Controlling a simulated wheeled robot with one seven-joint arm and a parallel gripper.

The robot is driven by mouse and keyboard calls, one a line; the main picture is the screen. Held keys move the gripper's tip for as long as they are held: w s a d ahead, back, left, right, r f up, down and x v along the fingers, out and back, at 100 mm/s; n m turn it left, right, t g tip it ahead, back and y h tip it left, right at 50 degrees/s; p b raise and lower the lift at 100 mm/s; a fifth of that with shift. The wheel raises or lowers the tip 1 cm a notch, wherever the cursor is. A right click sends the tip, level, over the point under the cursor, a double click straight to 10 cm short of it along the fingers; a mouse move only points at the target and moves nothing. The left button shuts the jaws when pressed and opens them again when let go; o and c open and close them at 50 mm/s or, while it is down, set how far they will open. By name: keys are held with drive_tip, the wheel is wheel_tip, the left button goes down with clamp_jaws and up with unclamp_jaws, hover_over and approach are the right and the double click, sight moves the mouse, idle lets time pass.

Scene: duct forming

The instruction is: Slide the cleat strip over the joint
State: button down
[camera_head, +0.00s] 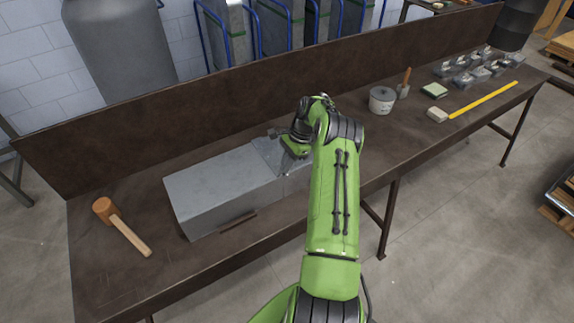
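A long grey sheet-metal duct (222,181) lies on the brown workbench (100,263), left of centre. A brighter metal part (267,156) with a slanted edge shows at its right end, where the joint seems to be. My arm covers most of that area. My gripper (290,145) is over the top of the duct's right end. Its fingers are too small and too hidden to tell whether they are open or hold anything. I cannot make out the cleat strip for certain. A thin brown strip (238,222) shows along the duct's lower front edge.
A mallet (122,228) lies left of the duct. To the right are a grey tub (382,100), a wooden-handled tool (404,83), a green-topped block (434,90), a pale block (437,115), a yellow ruler (484,100) and several metal pieces (470,68). A raised back panel (230,103) borders the bench.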

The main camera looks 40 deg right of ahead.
drive_tip(key=c, duration=1.3)
unclamp_jaws()
drive_tip(key=shift+r, duration=0.1)
drive_tip(key=p+v, duration=0.3)
drive_tip(key=v, duration=1.2)
drive_tip(key=shift+s+d+r, duration=0.1)
drive_tip(key=shift+r, duration=0.25)
